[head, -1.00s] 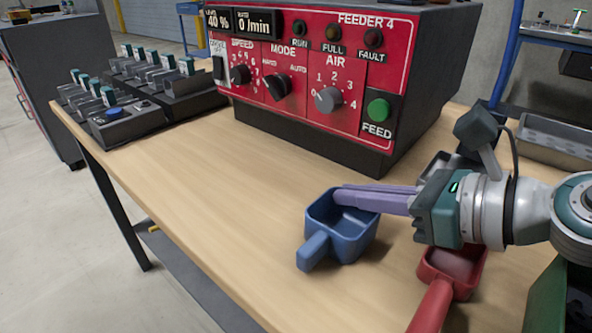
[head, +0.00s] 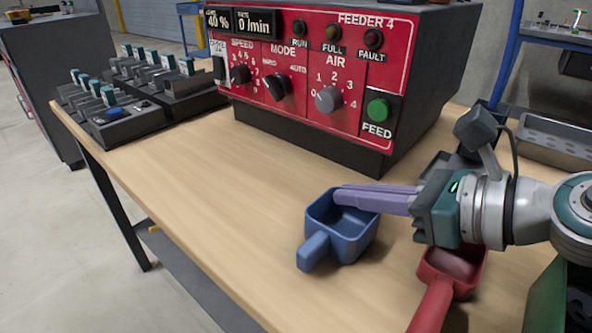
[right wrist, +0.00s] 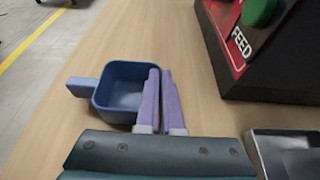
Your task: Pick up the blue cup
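The blue cup (head: 346,242), a square scoop with a stubby handle, stands upright on the wooden table (head: 225,200). Its handle points toward the front left in the head view. My right gripper (head: 341,194) reaches in from the right, its purple fingers at the cup's back right wall. In the right wrist view the blue cup (right wrist: 122,74) is left of the fingers (right wrist: 160,72). One finger is over the cup's inside and the other outside, close together, pinching the wall between them. The fingers hide part of that wall. My left gripper is out of view.
A red scoop (head: 437,292) lies below my right gripper. The red feeder panel (head: 300,62) stands behind, with its green FEED button (head: 378,110). A metal tray (head: 555,147) is at the right. The table left of the cup is clear.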

